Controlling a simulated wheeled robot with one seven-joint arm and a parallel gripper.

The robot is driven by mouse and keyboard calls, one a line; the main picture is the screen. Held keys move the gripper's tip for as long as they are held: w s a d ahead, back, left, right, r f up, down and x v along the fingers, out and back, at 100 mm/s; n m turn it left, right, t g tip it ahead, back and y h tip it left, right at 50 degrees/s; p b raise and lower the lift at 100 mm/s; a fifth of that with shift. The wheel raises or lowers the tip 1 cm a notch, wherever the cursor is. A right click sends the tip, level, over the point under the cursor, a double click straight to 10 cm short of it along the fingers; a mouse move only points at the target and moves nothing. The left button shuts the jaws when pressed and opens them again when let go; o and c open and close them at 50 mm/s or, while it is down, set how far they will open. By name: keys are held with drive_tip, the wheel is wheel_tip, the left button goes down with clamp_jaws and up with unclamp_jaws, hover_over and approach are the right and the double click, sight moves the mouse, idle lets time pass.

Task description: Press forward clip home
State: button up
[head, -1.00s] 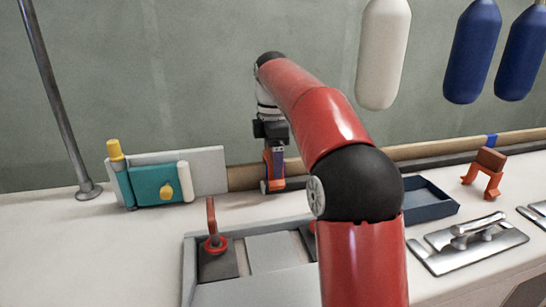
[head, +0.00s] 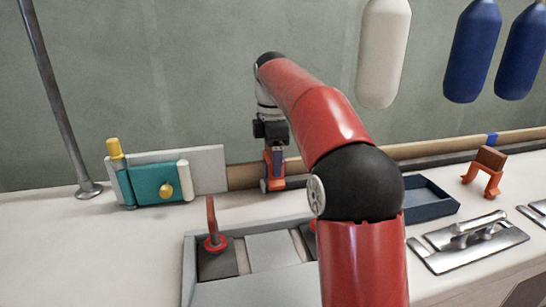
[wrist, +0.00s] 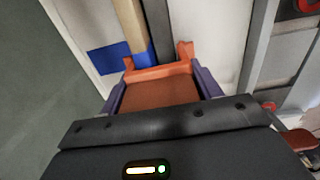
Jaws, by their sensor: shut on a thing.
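My gripper (head: 273,160) points down at the back of the counter, beside the rail. In the wrist view its purple fingers (wrist: 160,86) are shut on an orange clip with a brown block top (wrist: 158,94). The clip's two prongs point toward a pale wooden strip and a dark strip (wrist: 157,35) that run between them. I cannot tell whether the prongs touch the rail. A blue band (wrist: 108,58) lies just left of the clip. A second orange clip (head: 484,176) stands free on the counter at right.
A teal box with yellow knobs (head: 153,184) stands left of the gripper against a pale board. A grey tray with a red lever (head: 211,225) lies in front. A dark open bin (head: 432,205) and metal plates (head: 470,250) are at right. White and blue fenders (head: 472,50) hang above.

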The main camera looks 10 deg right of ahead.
drive_tip(key=shift+f, duration=0.65)
drive_tip(key=o, duration=1.3)
drive_tip(key=shift+r, duration=0.2)
